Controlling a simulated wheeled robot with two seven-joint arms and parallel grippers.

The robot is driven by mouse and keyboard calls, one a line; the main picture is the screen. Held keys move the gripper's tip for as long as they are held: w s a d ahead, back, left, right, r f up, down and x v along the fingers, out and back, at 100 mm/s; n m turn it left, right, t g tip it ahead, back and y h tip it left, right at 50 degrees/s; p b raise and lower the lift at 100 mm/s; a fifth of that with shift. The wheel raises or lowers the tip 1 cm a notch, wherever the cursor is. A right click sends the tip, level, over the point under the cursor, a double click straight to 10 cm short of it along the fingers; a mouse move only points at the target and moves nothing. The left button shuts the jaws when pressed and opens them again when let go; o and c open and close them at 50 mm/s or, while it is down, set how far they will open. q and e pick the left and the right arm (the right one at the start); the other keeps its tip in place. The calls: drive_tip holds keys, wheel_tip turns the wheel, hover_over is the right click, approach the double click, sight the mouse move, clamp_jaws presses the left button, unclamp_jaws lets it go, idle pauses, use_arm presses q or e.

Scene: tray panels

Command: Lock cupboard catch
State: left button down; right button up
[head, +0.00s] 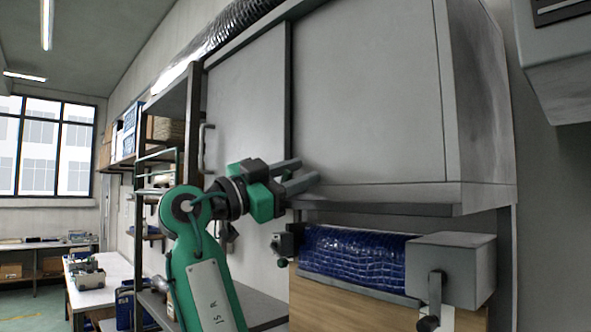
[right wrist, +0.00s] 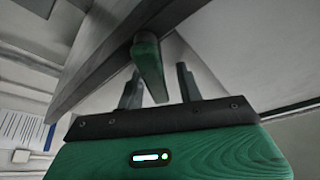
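The grey cupboard (head: 370,90) hangs on the wall in the head view. The catch (right wrist: 148,68) shows in the right wrist view as a green lever on a dark round pivot, at the underside of a grey panel edge. In the head view I cannot make out the catch; my right gripper is in front of that area. My right gripper (head: 305,172) is at the cupboard's lower edge. In the right wrist view its two dark fingers (right wrist: 158,88) are apart, with the lever's end showing between them and a gap to the right finger. My left gripper is not in view.
Below the cupboard a blue wrapped roll (head: 355,262) sits in a holder with a grey box and crank (head: 455,265). A metal shelf rack (head: 185,125) stands to the left, with white benches (head: 95,285) beyond. A grey unit (head: 560,70) hangs at the upper right.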

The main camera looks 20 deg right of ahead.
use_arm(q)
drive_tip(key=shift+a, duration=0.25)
use_arm(e)
clamp_jaws()
drive_tip(key=shift+w+a+n+t+b, duration=0.15)
drive_tip(key=shift+n+t+b, duration=0.15)
drive_tip(key=shift+n, duration=0.2)
drive_tip(key=shift+w+a+n+t+b, duration=0.1)
drive_tip(key=shift+n+t+b, duration=0.2)
drive_tip(key=shift+n, duration=0.2)
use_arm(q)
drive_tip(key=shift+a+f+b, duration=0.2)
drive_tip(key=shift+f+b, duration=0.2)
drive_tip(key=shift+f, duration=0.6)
use_arm(e)
drive_tip(key=shift+w+a+r+n+t, duration=0.15)
drive_tip(key=shift+w+n+t, duration=0.15)
drive_tip(key=shift+n, duration=0.35)
drive_tip(key=shift+w+r+n+t, duration=0.15)
drive_tip(key=shift+n+t, duration=0.2)
drive_tip(key=shift+n, duration=0.35)
drive_tip(key=shift+w+a+r+n+t, duration=0.15)
drive_tip(key=shift+w+n+t, duration=0.15)
drive_tip(key=shift+n, duration=0.35)
drive_tip(key=shift+s+d, duration=0.1)
unclamp_jaws()
drive_tip(key=shift+s+d, duration=0.1)
drive_tip(key=shift+s, duration=0.05)
